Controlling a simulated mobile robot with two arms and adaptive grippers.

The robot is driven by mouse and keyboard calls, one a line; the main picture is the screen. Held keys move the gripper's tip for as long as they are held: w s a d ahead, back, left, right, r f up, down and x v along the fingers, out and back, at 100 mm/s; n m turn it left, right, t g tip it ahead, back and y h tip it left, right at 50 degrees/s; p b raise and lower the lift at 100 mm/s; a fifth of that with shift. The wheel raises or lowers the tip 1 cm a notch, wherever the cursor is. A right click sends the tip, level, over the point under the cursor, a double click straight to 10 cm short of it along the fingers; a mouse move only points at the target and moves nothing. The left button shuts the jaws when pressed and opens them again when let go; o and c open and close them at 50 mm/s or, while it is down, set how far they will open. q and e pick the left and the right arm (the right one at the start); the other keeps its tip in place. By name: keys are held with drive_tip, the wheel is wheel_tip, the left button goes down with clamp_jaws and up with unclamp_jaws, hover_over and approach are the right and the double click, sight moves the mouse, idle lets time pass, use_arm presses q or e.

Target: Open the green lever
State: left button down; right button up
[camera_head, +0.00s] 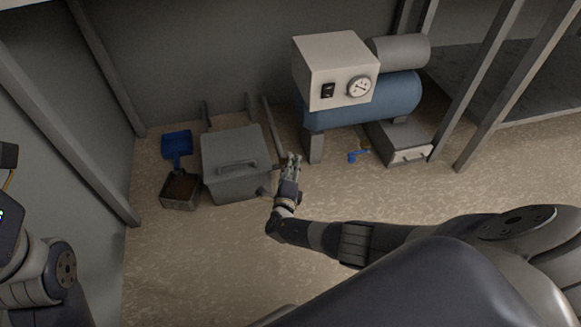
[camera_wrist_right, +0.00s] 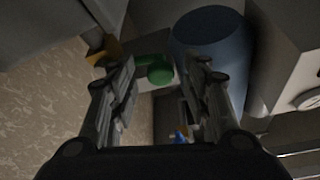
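The green lever (camera_wrist_right: 155,70) shows in the right wrist view as a rounded green handle between and beyond my right fingertips. A small yellow part (camera_wrist_right: 107,50) is beside it, partly behind the left finger. My right gripper (camera_wrist_right: 160,76) is open, with a wide gap between its fingers; I cannot tell whether either finger touches the lever. In the head view my right gripper (camera_head: 290,166) is just right of the grey lidded box (camera_head: 222,182), and I cannot make out the green lever there. My left arm is at the left edge, its gripper not visible.
A blue tank (camera_head: 392,95) with a white gauge box (camera_head: 330,62) stands behind and right of my right gripper. A small blue-handled valve (camera_head: 353,156) is low beside a grey drawer unit (camera_head: 402,145). A blue shovel (camera_head: 177,145) and small bin (camera_head: 181,190) are at left.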

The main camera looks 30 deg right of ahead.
drive_tip(key=v, duration=1.2)
idle(0.6)
